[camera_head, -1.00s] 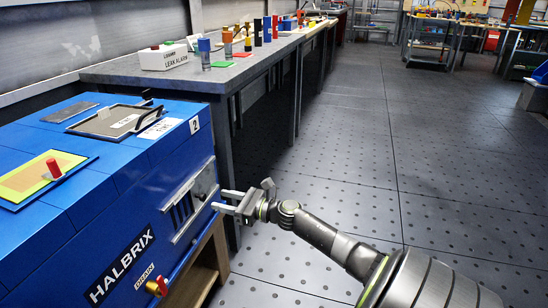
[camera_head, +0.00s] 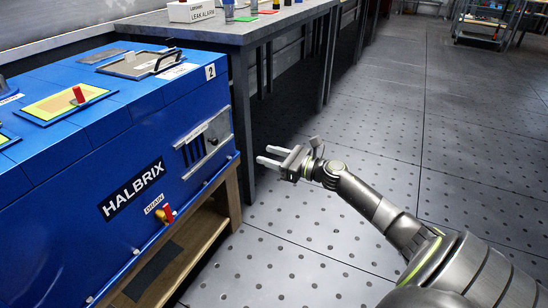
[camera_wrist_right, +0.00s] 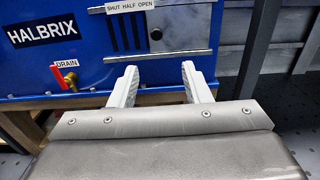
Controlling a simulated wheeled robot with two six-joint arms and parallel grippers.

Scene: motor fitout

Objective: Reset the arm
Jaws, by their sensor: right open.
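My right gripper (camera_head: 268,156) is open and empty in the head view. It hangs over the floor, to the right of the blue HALBRIX machine (camera_head: 60,215), and a gap shows between its fingertips and the machine's front. In the right wrist view its two pale fingers (camera_wrist_right: 158,80) point at the machine's front, below a vented metal panel (camera_wrist_right: 172,30) labelled SHUT, HALF, OPEN. The right arm reaches in from the lower right of the head view. My left gripper is not in view.
A red and yellow drain valve (camera_head: 166,213) sticks out from the machine's front. The machine stands on a wooden stand (camera_head: 200,232). A grey workbench (camera_head: 262,30) with a leak alarm box (camera_head: 190,11) is behind. The perforated floor (camera_head: 340,235) is clear on the right.

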